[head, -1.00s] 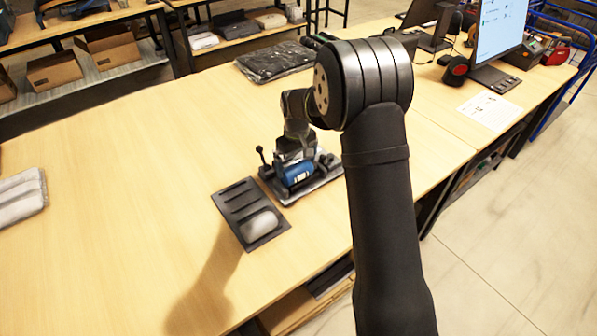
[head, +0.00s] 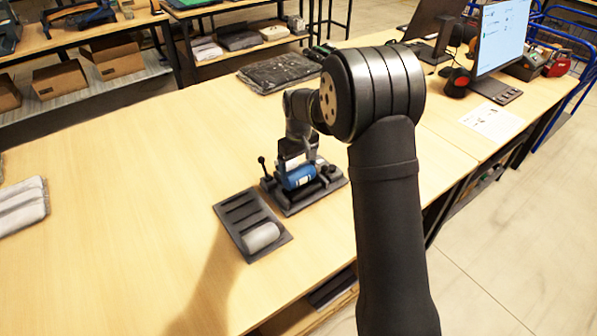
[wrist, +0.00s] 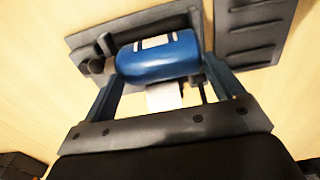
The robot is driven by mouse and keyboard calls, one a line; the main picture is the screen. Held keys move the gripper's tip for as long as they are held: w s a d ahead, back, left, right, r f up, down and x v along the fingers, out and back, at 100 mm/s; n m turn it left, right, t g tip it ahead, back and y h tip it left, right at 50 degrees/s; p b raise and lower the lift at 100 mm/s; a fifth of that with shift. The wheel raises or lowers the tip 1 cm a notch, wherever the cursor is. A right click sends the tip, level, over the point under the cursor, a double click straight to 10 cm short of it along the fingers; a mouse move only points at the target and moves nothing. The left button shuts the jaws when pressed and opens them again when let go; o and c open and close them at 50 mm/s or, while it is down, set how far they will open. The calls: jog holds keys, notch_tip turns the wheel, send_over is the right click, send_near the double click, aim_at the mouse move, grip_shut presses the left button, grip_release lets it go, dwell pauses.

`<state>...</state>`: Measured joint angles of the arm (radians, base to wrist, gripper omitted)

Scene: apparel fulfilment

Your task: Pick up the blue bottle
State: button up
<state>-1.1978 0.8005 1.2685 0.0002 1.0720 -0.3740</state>
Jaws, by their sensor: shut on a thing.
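The blue bottle (head: 299,177) lies on its side just above a dark grey fixture (head: 331,187) on the wooden table. In the wrist view the bottle (wrist: 158,58) spans the space between my gripper's two fingers and shows a pale label. My gripper (head: 297,165) is shut on it, one finger at each end. The wrist view shows my gripper (wrist: 160,82) from behind. Whether the bottle still touches the fixture I cannot tell.
Grey folded cloth (head: 20,207) lies at the left edge. A dark bagged garment (head: 279,72) and a monitor (head: 500,38) stand farther back. The table's left middle is clear.

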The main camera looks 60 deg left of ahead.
jog(key=w+d+r, duration=0.6)
jog(key=d+r, duration=0.1)
jog(key=d, duration=0.2)
jog(key=s+a+f+y, duration=0.1)
jog(key=s+a+f, duration=0.15)
jog(key=s, duration=0.55)
jog(key=s+a+f, duration=0.2)
jog(key=s+a, duration=0.1)
jog(key=s, duration=0.6)
jog(key=s+a+f+y, duration=0.1)
jog(key=s+a+f, duration=0.15)
jog(key=s, duration=0.55)
jog(key=shift+a+f, duration=0.15)
jog(key=shift+f, duration=1.4)
jog(key=shift+a+f, duration=0.1)
jog(key=shift+f, duration=1.45)
jog(key=o, duration=1.2)
jog(key=shift+c, duration=0.2)
jog(key=shift+r, duration=0.15)
jog(key=d+r, duration=0.3)
jog(key=r, duration=1.3)
jog(key=shift+d+r, duration=0.2)
jog(key=shift+r, duration=0.2)
